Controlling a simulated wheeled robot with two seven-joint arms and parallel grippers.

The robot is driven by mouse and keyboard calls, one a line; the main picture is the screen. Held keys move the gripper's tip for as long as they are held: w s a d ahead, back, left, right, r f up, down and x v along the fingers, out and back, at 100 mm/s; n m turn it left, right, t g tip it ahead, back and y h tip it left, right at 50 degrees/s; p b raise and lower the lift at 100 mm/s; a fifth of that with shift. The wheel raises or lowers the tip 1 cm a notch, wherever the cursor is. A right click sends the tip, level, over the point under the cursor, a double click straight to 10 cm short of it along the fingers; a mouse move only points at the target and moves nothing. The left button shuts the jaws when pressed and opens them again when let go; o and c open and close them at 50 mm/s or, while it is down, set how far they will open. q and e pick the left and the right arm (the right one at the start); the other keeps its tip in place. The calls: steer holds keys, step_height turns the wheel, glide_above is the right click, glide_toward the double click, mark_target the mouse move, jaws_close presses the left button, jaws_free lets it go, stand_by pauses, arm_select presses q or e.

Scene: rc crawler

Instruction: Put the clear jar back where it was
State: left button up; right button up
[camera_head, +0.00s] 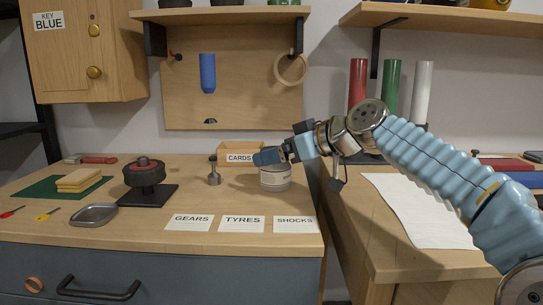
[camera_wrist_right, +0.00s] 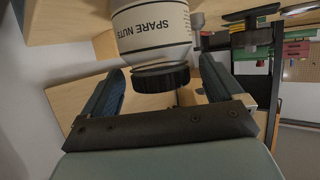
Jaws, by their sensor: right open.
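The jar (camera_head: 275,180) stands upright at the right end of the left bench. It has a pale label and looks whitish, not plainly clear. In the right wrist view the jar (camera_wrist_right: 152,30) appears inverted, its label reads SPARE NUTS, and its black lid (camera_wrist_right: 160,79) shows. My right gripper (camera_head: 268,157) reaches in from the right at the jar's top, hiding the lid in the head view. In the wrist view the gripper (camera_wrist_right: 163,68) is open, with a finger on either side of the lid and visible gaps. My left gripper is not in view.
A wooden CARDS box (camera_head: 240,147) stands just behind the jar. A small metal part (camera_head: 214,172) and a wheel on a black stand (camera_head: 146,178) are to its left. GEARS, TYRES and SHOCKS labels (camera_head: 242,224) lie in front. A shelf (camera_head: 220,14) hangs above the pegboard.

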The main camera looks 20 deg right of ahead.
steer(key=v, duration=0.9)
steer(key=shift+s+r, duration=0.2)
steer(key=shift+s, duration=0.05)
steer(key=shift+d, duration=0.1)
